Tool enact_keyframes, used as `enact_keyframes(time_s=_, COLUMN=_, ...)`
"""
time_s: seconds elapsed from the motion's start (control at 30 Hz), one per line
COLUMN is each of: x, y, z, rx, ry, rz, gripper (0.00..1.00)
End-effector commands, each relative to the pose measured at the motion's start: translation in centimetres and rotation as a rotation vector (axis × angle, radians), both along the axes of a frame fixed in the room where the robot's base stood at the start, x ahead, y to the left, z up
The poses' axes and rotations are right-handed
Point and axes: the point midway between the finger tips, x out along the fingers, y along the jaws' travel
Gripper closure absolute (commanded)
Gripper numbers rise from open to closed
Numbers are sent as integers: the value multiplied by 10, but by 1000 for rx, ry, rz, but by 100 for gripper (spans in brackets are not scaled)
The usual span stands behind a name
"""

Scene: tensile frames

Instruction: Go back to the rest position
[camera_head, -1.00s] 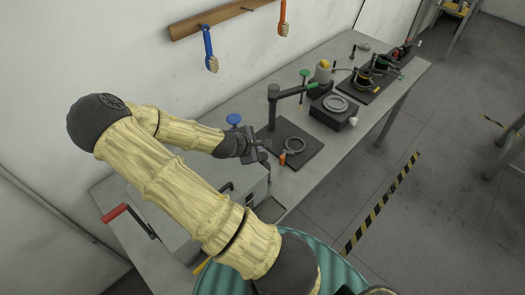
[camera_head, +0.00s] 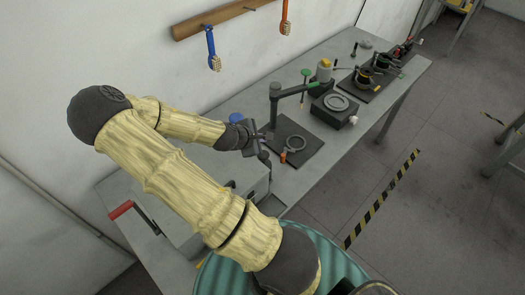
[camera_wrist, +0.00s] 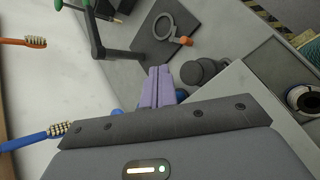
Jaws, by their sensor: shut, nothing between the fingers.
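My gripper (camera_head: 264,143) is above the grey workbench (camera_head: 325,158), near a dark base plate that carries a green-tipped stand. In the wrist view my gripper's pale purple fingers (camera_wrist: 158,86) are together with nothing between them. My cream and dark grey arm is bent, with its elbow at the upper left, and hides part of the bench.
A grey ring with an orange clamp (camera_head: 284,157) is beside the gripper on the plate (camera_head: 313,149). A grey box with a red-handled lever (camera_head: 121,210) stands below my forearm. A blue brush (camera_head: 211,45) and an orange brush (camera_head: 286,20) hang from a wall rail.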

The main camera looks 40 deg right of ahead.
Motion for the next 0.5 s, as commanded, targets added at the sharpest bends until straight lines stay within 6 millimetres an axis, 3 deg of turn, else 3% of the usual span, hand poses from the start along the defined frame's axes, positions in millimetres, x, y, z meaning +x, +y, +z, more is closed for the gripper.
enact_keyframes(time_s=0.33, x=0, y=1, z=0, rx=9, ry=-5, rz=-7, gripper=100)
enact_keyframes(time_s=0.5, x=-6, y=19, z=-5, rx=107, ry=-57, rz=-89, gripper=100)
